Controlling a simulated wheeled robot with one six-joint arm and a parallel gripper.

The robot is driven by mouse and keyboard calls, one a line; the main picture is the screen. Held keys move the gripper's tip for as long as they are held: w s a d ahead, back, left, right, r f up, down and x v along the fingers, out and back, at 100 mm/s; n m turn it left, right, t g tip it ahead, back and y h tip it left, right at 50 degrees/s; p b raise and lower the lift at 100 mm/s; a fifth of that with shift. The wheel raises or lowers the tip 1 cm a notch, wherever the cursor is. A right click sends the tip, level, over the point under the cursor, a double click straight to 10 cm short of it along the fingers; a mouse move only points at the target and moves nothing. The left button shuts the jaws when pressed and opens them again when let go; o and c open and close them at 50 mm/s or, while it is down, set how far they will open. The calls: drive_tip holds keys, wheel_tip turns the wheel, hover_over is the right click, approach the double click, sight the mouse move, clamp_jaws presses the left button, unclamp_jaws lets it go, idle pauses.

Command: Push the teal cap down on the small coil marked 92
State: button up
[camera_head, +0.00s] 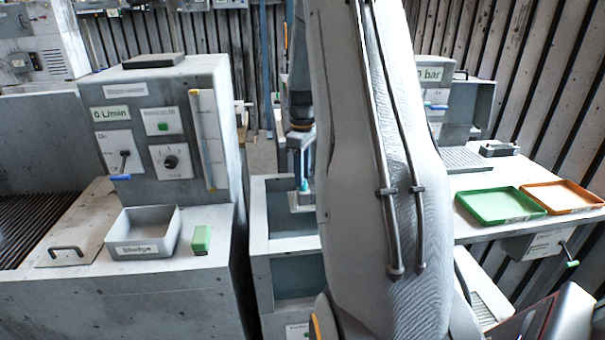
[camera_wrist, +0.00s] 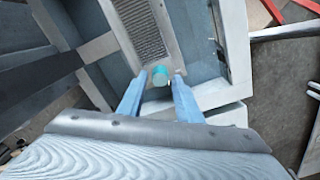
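The teal cap (camera_wrist: 158,78) shows in the wrist view, near the end of a grey ribbed panel. It also shows as a small teal spot in the head view (camera_head: 304,185). My gripper (camera_wrist: 160,76) has two light blue fingers spread apart, with the cap in the gap between their tips as seen from the wrist. The gap to the right finger looks clear; I cannot tell whether the left finger touches. In the head view my gripper (camera_head: 302,183) points down over the grey housing. No coil or mark 92 can be made out.
The open grey housing (camera_head: 258,240) has walls around the gripper. A concrete bench with a sludge tray (camera_head: 145,245) and a green block (camera_head: 202,239) stands left. Green (camera_head: 500,220) and orange (camera_head: 590,209) trays lie on the right bench. My arm hides much of the middle.

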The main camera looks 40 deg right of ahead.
drive_tip(key=shift+o, duration=1)
wheel_tip(320, 180, up, 8)
drive_tip(key=b, duration=0.2)
drive_tip(key=shift+f, duration=0.1)
drive_tip(key=s+a+f+m+b, duration=0.1)
drive_tip(key=s+a+f, duration=0.15)
drive_tip(key=a, duration=0.75)
drive_tip(key=s+a+f+m+b, duration=0.1)
drive_tip(key=s+a+f+m, duration=0.15)
drive_tip(key=a, duration=0.75)
drive_tip(key=s+a+f+m, duration=0.1)
drive_tip(key=s+a+f, duration=0.2)
drive_tip(key=s+a, duration=0.2)
drive_tip(key=s+a+f+m+t, duration=0.1)
drive_tip(key=s+a+f, duration=0.2)
drive_tip(key=s+a, duration=0.3)
drive_tip(key=shift+a, duration=0.7)
